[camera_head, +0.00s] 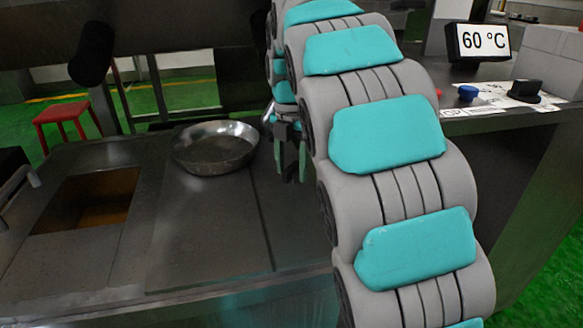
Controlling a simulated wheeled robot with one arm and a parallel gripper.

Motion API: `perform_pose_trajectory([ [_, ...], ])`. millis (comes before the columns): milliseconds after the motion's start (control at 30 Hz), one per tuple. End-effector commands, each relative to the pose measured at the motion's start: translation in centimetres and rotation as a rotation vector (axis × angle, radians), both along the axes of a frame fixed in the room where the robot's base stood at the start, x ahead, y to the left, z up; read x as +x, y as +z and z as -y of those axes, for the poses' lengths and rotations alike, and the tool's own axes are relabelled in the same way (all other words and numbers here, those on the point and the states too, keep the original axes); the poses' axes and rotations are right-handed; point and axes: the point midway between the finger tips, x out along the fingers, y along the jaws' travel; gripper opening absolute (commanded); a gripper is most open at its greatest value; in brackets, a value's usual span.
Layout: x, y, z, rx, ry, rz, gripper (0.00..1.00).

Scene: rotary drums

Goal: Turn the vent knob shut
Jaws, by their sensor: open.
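My gripper (293,168) shows small beside my arm, pointing down over the dark metal worktop, just right of the pan. Its fingers are apart with nothing seen between them. A black knob (525,90) sits on the control panel (545,106) at the right, well away from my gripper. I cannot tell for certain whether it is the vent knob, and its marking is too small to read. My arm hides the left part of the panel.
A shallow metal pan (214,158) stands on the worktop (205,240). A square opening (92,198) lies at the left. The panel also has a blue button (468,93) and a "60 °C" display (484,42). A red stool (66,113) stands behind.

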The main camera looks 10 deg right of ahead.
Motion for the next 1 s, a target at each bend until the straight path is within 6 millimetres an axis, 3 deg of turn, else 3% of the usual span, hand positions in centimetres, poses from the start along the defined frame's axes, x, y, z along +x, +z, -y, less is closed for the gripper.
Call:
perform_pose_trajectory([
  [400, -0.01, -0.71, 0.00, 0.001, 0.000, -0.001, 0.60],
  [933, -0.01, -0.69, 0.01, 0.001, 0.000, 0.000, 0.01],
  [1000, 0.00, -0.68, 0.01, 0.001, 0.000, 0.001, 0.00],
])
